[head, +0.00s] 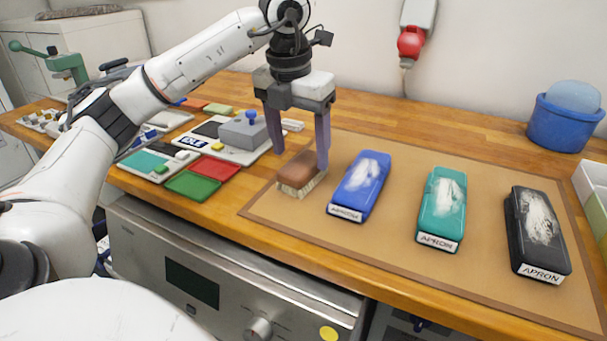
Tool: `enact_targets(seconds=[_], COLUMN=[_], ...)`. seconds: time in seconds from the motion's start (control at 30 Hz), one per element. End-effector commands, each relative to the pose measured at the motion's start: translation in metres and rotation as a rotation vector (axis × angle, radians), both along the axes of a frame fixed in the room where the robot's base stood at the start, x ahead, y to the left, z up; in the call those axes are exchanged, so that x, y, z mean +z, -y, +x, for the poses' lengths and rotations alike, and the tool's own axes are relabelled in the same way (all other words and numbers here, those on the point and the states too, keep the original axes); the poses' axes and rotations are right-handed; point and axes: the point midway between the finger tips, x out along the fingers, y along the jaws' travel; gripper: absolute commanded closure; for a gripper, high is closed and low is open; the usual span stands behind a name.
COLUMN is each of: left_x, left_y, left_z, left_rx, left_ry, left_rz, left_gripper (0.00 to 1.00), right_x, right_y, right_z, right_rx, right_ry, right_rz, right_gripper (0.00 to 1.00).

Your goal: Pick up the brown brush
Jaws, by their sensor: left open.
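The brown brush (299,172) lies on the left end of the brown mat (390,262), with its brown back up and pale bristles below. My left gripper (301,157) points down over the brush. Its two fingers are apart, one to the left of the brush and one by its right far side. I cannot tell whether either finger touches it. My right gripper is not in view.
Red (211,168) and green (193,186) trays lie to the left. A blue tub (563,125) stands at the back right.

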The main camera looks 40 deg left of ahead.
Motion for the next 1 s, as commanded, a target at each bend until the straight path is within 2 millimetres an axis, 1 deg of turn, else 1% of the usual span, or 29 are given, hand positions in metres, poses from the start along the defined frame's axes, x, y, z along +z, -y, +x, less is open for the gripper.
enact_targets(seconds=[0.2, 0.33, 0.43, 0.63, 0.67, 0.9, 0.93, 1.0], left_x=[-0.028, -0.044, -0.049, -0.050, -0.050, -0.049, -0.049, -0.049], left_y=[-0.005, -0.006, -0.006, -0.005, -0.005, -0.005, -0.005, -0.005], left_z=[0.010, 0.013, 0.014, 0.014, 0.014, 0.014, 0.014, 0.014], left_rx=[0.002, 0.001, 0.000, 0.000, 0.000, 0.000, 0.000, 0.000], left_ry=[-0.002, -0.001, 0.000, 0.000, 0.001, 0.001, 0.001, 0.001], left_rz=[0.001, 0.001, 0.001, 0.000, 0.000, 0.000, 0.000, 0.000], left_gripper=[0.33, 0.33, 0.33, 0.33, 0.36, 0.77, 0.78, 0.78], right_x=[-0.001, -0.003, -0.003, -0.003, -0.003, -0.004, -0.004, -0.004], right_y=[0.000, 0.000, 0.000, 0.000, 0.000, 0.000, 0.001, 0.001], right_z=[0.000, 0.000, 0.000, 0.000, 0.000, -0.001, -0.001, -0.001], right_rx=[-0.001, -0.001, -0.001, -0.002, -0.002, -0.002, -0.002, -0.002], right_ry=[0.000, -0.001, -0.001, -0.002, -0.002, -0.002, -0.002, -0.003], right_rz=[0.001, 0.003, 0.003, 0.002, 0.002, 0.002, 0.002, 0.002], right_gripper=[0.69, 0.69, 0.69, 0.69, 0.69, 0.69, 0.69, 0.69])
